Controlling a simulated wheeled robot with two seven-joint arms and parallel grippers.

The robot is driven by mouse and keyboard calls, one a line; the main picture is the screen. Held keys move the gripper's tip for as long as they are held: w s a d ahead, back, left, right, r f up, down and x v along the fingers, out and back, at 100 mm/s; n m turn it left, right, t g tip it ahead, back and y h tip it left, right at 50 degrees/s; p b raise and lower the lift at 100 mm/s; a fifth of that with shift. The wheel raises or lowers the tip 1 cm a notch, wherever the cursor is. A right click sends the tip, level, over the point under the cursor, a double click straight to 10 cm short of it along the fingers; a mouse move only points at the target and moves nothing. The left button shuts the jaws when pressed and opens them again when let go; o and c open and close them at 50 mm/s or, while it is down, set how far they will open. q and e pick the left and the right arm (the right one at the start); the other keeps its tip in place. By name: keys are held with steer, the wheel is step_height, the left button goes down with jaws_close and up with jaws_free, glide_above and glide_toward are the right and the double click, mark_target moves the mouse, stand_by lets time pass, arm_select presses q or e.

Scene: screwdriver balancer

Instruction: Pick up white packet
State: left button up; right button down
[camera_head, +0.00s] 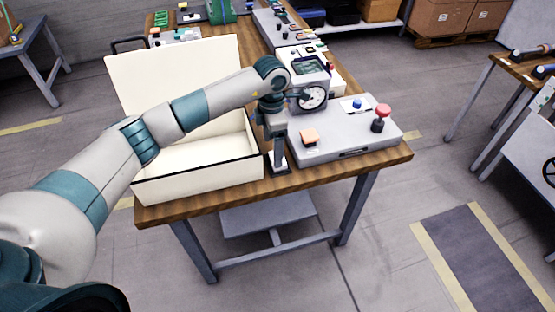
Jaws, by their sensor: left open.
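My left arm reaches in from the left, over the open cream box, and its gripper (279,158) points down at the wooden table between the box and the grey device. The gripper is open. A small white patch shows at its fingertips, low against the tabletop; I cannot tell whether it is the white packet or part of the gripper. No other thing is clearly a white packet. My right gripper is not in view.
The cream box (205,176) with its raised lid stands left of the gripper. The table's front edge (330,178) is near.

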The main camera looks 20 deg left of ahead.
mark_target(270, 154)
arm_select(q)
steer(key=f+p, duration=0.2)
steer(key=f, duration=0.1)
steer(key=shift+w+d+f, duration=0.15)
steer(key=shift+w+f, duration=0.05)
steer(key=shift+f, duration=0.7)
steer(key=c, duration=1.2)
